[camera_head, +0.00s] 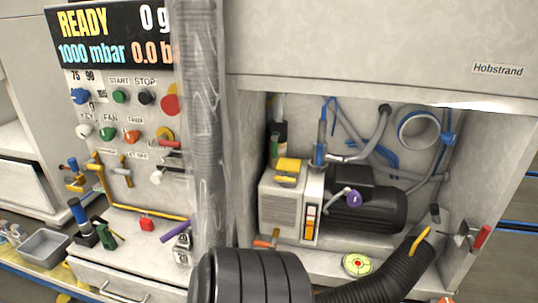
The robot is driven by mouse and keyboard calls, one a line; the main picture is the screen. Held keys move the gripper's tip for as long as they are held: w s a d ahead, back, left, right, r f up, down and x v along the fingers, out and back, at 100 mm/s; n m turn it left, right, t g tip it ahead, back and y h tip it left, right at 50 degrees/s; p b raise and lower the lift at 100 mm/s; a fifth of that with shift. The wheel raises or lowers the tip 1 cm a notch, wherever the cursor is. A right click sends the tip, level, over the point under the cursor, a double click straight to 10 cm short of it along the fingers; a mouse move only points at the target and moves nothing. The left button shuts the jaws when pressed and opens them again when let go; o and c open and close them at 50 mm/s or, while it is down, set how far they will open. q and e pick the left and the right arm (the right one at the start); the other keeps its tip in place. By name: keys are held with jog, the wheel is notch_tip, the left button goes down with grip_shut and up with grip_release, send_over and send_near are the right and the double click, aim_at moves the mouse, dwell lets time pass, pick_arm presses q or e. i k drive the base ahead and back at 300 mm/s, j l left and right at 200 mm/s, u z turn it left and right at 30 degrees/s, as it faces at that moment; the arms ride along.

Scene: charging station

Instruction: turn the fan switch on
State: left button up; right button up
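The fan switch is a green knob (108,134) under a label that reads FAN on the control panel at left. It sits between a white knob (84,131) under a KEY label and an orange knob (133,136). The fan knob's setting is too small to tell. Neither of my grippers shows in the head view.
A clear ribbed hose (206,110) hangs just right of the panel. A black ribbed cylinder (250,278) stands at the bottom middle. A pump (365,208) sits in the open bay. Valves (122,172) lie below the knobs. A display (110,35) reads READY.

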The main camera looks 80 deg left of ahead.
aim_at(106, 133)
jog(key=u, duration=1.6)
jog(key=j+u, duration=0.15)
jog(key=u, duration=0.25)
jog(key=j+u, duration=0.2)
jog(key=u, duration=0.2)
jog(key=j+u, duration=0.15)
jog(key=u, duration=0.3)
jog(key=i+j+u, duration=0.1)
jog(key=u, duration=0.3)
